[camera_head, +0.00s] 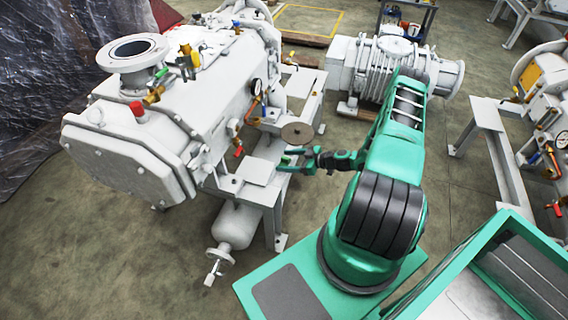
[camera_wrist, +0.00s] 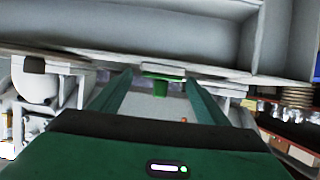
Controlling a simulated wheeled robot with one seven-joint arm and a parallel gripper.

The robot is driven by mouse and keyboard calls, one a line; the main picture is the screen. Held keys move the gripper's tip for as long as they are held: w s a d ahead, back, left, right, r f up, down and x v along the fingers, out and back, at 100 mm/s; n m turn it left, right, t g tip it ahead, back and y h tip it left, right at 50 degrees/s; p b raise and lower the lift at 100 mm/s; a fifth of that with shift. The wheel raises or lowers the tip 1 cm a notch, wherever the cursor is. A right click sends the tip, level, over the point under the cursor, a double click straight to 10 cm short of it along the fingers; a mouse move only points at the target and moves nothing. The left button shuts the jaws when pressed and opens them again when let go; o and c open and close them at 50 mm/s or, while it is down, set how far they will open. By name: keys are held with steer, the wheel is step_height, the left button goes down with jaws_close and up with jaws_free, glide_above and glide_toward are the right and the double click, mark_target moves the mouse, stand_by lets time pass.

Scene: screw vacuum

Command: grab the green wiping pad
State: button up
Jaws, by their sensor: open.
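In the wrist view a small green T-shaped thing (camera_wrist: 160,88), which looks like the wiping pad, shows between my gripper's fingers (camera_wrist: 158,78), close to their tips. It has a flat upper part and a narrower block below. My gripper is open, and its two fingers stand to either side of the green thing with gaps showing. I cannot tell its exact depth against the fingertips. In the head view my gripper (camera_head: 284,161) reaches left to the grey steel frame beside the pump, and a small bright green patch (camera_head: 286,158) shows there between the fingers.
The large white vacuum pump (camera_head: 180,110) stands on its steel frame just left of my gripper. A round brown disc (camera_head: 297,132) sits just behind. A pale beam (camera_wrist: 130,45) spans the wrist view above the fingers. Another machine (camera_head: 545,90) stands at right. Floor (camera_head: 310,205) is clear below.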

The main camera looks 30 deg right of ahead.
steer(key=shift+w+a+f, duration=0.25)
steer(key=shift+w+a, duration=0.05)
steer(key=shift+w, duration=0.1)
steer(key=c, duration=1.1)
steer(key=shift+r, duration=0.1)
steer(key=shift+c, duration=0.2)
